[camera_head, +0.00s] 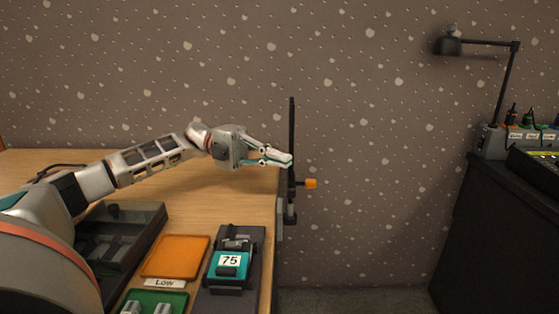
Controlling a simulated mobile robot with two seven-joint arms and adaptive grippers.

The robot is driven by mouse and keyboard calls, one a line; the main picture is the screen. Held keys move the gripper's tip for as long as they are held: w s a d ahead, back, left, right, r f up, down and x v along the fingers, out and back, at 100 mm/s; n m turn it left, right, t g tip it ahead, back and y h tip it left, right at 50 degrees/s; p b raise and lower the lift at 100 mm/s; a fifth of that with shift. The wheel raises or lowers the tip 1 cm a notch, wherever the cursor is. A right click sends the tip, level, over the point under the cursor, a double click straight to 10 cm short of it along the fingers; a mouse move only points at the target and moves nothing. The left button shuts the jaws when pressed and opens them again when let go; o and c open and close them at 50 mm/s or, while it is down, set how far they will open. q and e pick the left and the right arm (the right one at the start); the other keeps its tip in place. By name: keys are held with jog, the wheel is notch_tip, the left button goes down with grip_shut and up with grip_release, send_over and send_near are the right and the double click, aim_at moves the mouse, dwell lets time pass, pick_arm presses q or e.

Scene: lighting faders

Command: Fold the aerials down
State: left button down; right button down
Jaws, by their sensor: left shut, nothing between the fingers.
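One aerial (291,130) shows as a thin dark upright rod at the right edge of the wooden table. It stands about vertical, and an orange knob (310,183) sticks out to the right near its lower end. My left gripper (290,159) is shut and empty, with its fingertips at the middle of the rod. I cannot tell whether they touch it. No other aerial is clear in view. My right gripper is not in view.
On the wooden table (215,190) lie an orange tray (176,256), a green tray (150,300), a teal device marked 75 (230,262) and a dark case (120,240). A dark desk (500,230) with a lamp (450,46) stands at right, across a gap.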

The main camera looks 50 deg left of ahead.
pick_arm(q)
jog(key=shift+w+a+r+t, duration=0.2)
jog(key=shift+a+r+t, duration=0.1)
jog(key=shift+a, duration=0.05)
jog(key=v, duration=1.1)
jog(key=shift+s+a+f, duration=0.15)
jog(key=shift+s+f, duration=0.05)
jog(key=shift+s, duration=0.05)
